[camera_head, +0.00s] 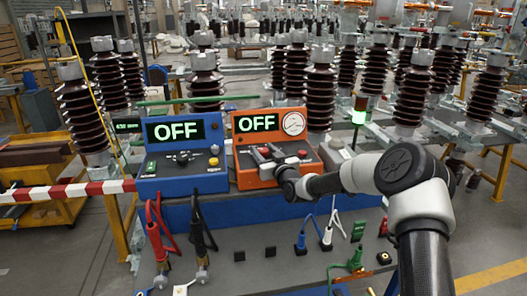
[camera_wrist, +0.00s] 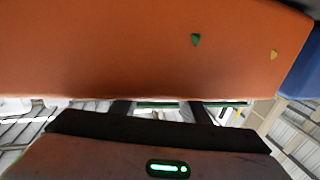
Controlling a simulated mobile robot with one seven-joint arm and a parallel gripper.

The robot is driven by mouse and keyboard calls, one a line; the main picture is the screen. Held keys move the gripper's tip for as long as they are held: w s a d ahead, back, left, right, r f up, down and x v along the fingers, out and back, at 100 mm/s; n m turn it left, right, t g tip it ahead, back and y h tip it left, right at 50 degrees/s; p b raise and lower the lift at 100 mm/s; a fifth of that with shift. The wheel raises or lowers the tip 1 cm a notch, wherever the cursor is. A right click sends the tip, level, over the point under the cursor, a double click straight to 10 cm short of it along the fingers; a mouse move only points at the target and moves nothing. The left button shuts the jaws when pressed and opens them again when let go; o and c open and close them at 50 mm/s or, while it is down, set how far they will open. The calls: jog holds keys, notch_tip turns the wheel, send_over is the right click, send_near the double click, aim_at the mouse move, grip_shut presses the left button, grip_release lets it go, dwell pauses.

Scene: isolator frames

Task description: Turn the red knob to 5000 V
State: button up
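An orange control box (camera_head: 243,175) stands on the bench, with a lit display (camera_head: 257,123) reading "OFF" and a round gauge (camera_head: 293,123) beside it. Another red part (camera_head: 302,153) sits farther right. In the wrist view the orange box (camera_wrist: 130,50) fills the top and hides the fingertips. The two dark fingers show apart at their bases.
A blue control box (camera_head: 180,183), also reading "OFF", stands close on the left. Red and black cables (camera_head: 155,230) and several plugs are on the bench front below. Brown insulators (camera_head: 320,95) stand behind. A red-and-white barrier (camera_head: 70,191) is at the left.

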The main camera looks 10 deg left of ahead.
jog(key=c, duration=0.7)
jog(key=shift+a+h+b, duration=0.1)
jog(key=shift+h+b, duration=0.2)
jog(key=m+h+b, duration=0.1)
jog(key=h, duration=0.1)
jog(key=m+t+h+b, duration=0.1)
jog(key=m, duration=0.1)
jog(key=shift+s+a+f+t+h, duration=0.1)
jog(key=shift+a+t+h, duration=0.1)
jog(key=shift+t+h, duration=0.15)
jog(key=m+h, duration=0.2)
jog(key=h, duration=0.1)
jog(key=m+h+b, duration=0.1)
jog(key=m+h, duration=0.1)
jog(key=h, duration=0.2)
jog(key=shift+r, duration=0.2)
jog(key=m+g+h, duration=0.1)
jog(key=m+h, duration=0.1)
jog(key=h, duration=0.1)
jog(key=m+h, duration=0.2)
jog(key=h, duration=0.1)
jog(key=shift+g, duration=0.35)
jog(key=shift+m+h, duration=0.25)
jog(key=shift+m, duration=0.15)
jog(key=shift+d, duration=0.15)
jog(key=o, duration=1.1)
jog(key=shift+c, duration=0.2)
